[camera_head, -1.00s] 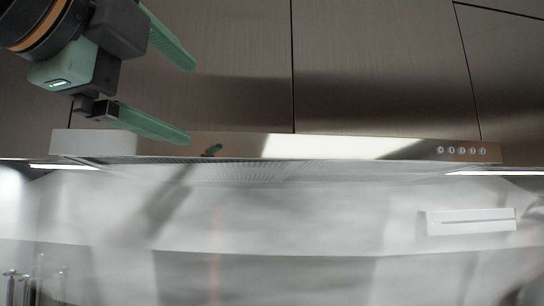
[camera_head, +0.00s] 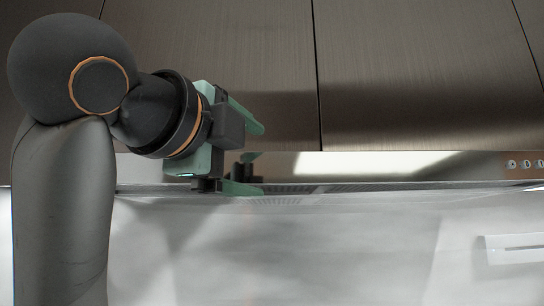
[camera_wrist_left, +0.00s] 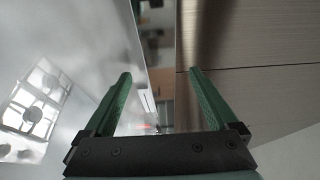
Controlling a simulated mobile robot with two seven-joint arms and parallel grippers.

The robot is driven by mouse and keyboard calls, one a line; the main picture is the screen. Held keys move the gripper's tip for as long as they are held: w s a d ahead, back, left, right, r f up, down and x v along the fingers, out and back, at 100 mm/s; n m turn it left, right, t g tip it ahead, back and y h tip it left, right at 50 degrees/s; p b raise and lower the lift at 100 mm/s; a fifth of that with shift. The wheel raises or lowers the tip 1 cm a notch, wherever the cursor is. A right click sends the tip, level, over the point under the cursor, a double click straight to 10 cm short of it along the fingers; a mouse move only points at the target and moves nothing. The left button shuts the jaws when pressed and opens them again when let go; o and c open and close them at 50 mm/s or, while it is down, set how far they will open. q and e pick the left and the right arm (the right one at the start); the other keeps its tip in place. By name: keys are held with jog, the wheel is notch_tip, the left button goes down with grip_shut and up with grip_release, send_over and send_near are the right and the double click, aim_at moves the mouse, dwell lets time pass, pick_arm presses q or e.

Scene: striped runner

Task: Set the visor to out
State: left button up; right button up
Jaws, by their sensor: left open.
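The visor (camera_head: 400,167) is the long, thin metal front strip of the range hood under the cabinets, running across the head view. How far out it stands is hard to tell from here. My left gripper (camera_head: 262,160) is at the left part of the strip, with its green fingers spread. One finger is above the strip and the other by its lower edge; contact cannot be told. In the left wrist view the open fingers (camera_wrist_left: 160,73) have a narrow reflective band between them. My right gripper is not in view.
Brown cabinet doors (camera_head: 220,75) rise just above the hood. Round buttons (camera_head: 527,163) sit at the strip's right end. A pale wall (camera_head: 350,245) with a white slotted plate (camera_head: 515,248) lies below. A hob-like pattern (camera_wrist_left: 35,110) shows at left in the wrist view.

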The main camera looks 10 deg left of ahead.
aim_at(271, 167)
pick_arm(q)
jog(key=w, duration=0.3)
jog(key=w+d+p, duration=0.1)
jog(key=w, duration=0.1)
jog(key=shift+w, duration=0.2)
grip_shut()
dwell(0.6)
